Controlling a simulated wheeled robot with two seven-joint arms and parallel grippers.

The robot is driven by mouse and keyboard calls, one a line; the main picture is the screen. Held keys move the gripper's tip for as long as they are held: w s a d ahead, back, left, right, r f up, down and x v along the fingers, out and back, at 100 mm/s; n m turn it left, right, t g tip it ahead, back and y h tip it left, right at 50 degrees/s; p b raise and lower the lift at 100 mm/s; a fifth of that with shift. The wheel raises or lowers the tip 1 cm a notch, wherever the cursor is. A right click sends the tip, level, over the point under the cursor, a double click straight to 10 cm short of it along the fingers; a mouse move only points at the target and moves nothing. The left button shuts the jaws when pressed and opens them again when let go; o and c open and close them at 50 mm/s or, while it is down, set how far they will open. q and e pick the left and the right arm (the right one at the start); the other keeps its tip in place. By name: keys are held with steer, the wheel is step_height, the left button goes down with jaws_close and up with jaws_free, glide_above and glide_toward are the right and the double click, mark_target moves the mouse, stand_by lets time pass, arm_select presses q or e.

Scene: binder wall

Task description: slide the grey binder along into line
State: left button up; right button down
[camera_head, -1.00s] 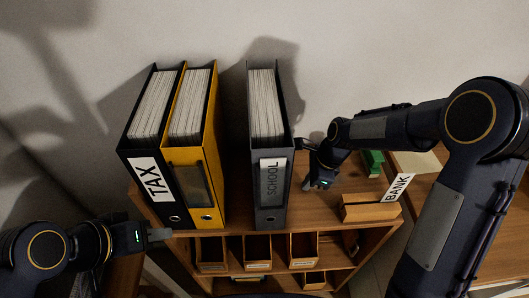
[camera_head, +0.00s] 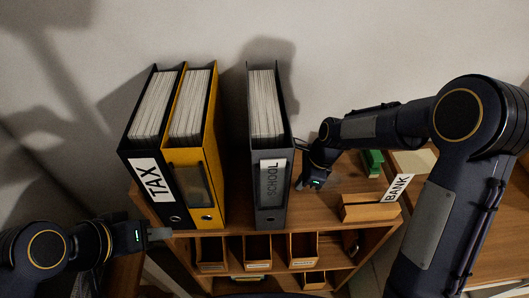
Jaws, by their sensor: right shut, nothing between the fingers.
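The grey binder (camera_head: 271,200), labelled SCHOOL, stands upright on the shelf top, apart from the other binders. To its left, a yellow binder (camera_head: 208,160) and a black binder (camera_head: 141,150) labelled TAX stand side by side. A gap separates the yellow and grey binders. My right gripper (camera_head: 302,187) is shut and empty, just right of the grey binder near its front lower part; I cannot tell if it touches. My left gripper (camera_head: 170,234) is at the lower left, in front of the black binder's base; its finger opening is not clear.
The wall stands close behind the binders.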

steer(key=shift+w+a+p, duration=0.15)
steer(key=shift+a+p, duration=0.1)
steer(key=shift+a, duration=1.1)
steer(key=shift+w+a+p, duration=0.15)
steer(key=shift+a+p, duration=0.05)
steer(key=shift+a, duration=1.1)
steer(key=shift+s+d, duration=0.15)
steer(key=shift+d, duration=1.1)
steer(key=shift+s+d, duration=0.15)
steer(key=shift+d, duration=1.1)
steer(key=shift+r, duration=0.15)
step_height(320, 180, up, 10)
steer(key=p, duration=0.9)
